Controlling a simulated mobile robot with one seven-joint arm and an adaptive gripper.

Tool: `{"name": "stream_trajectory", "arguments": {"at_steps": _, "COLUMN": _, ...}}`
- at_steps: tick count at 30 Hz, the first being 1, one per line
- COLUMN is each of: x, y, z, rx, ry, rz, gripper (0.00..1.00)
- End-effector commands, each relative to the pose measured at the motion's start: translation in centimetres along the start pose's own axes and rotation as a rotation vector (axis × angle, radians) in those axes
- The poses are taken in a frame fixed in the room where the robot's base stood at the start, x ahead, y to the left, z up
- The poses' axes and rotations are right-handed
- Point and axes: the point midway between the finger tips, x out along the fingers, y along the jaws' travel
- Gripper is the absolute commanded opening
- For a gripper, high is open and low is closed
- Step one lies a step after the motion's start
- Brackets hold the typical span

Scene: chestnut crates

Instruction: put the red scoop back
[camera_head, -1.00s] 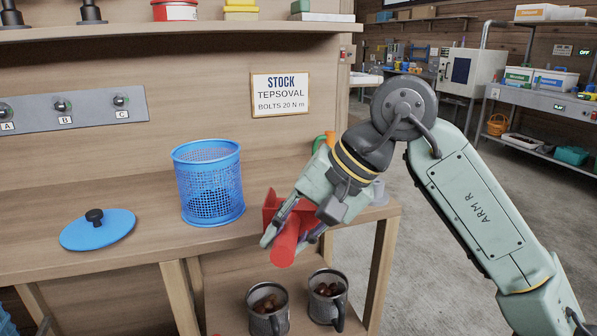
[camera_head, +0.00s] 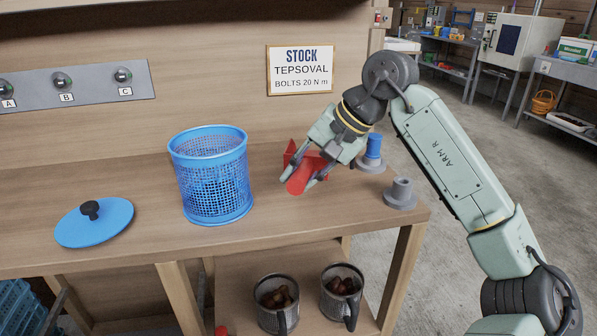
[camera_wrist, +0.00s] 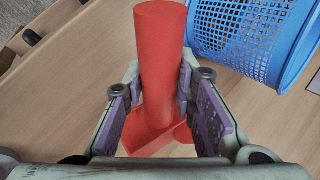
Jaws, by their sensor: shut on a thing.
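The red scoop (camera_head: 303,172) is at the right part of the wooden bench, held in my gripper (camera_head: 305,178). In the wrist view the scoop's round red handle (camera_wrist: 160,60) runs between my two fingers, which are shut on it. Its wider red part (camera_wrist: 158,137) shows below, partly hidden by the fingers and wrist. From these views I cannot tell whether the scoop touches the bench top. A blue mesh basket (camera_head: 212,180) stands to the left of the scoop, apart from it. It also shows in the wrist view (camera_wrist: 250,35).
A blue lid (camera_head: 95,225) with a black knob lies at the left. A grey holder with a blue top (camera_head: 373,150) and an empty grey holder (camera_head: 400,193) stand right of my gripper. Two mugs of chestnuts (camera_head: 277,305) (camera_head: 341,295) stand on the lower shelf.

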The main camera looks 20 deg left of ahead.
Motion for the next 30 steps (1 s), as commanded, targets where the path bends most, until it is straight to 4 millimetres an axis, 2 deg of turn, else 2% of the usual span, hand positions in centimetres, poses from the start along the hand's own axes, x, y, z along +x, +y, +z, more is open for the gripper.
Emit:
{"name": "stream_trajectory", "arguments": {"at_steps": 3, "x": 0.7, "y": -1.1, "z": -2.1, "rx": 0.001, "ry": -0.001, "rz": -0.001, "gripper": 0.00}}
{"name": "stream_trajectory", "arguments": {"at_steps": 7, "x": 1.3, "y": -1.4, "z": -3.2, "rx": 0.000, "ry": 0.000, "rz": -0.001, "gripper": 0.00}}
{"name": "stream_trajectory", "arguments": {"at_steps": 11, "x": 1.9, "y": -1.1, "z": -3.5, "rx": 0.000, "ry": 0.000, "rz": 0.000, "gripper": 0.00}}
{"name": "stream_trajectory", "arguments": {"at_steps": 18, "x": 4.2, "y": 0.6, "z": -3.3, "rx": 0.000, "ry": 0.000, "rz": -0.001, "gripper": 0.00}}
{"name": "stream_trajectory", "arguments": {"at_steps": 29, "x": 4.8, "y": 1.0, "z": -3.3, "rx": 0.000, "ry": 0.001, "rz": 0.000, "gripper": 0.00}}
{"name": "stream_trajectory", "arguments": {"at_steps": 30, "x": 4.6, "y": 0.9, "z": -3.3, "rx": 0.000, "ry": 0.001, "rz": 0.000, "gripper": 0.27}}
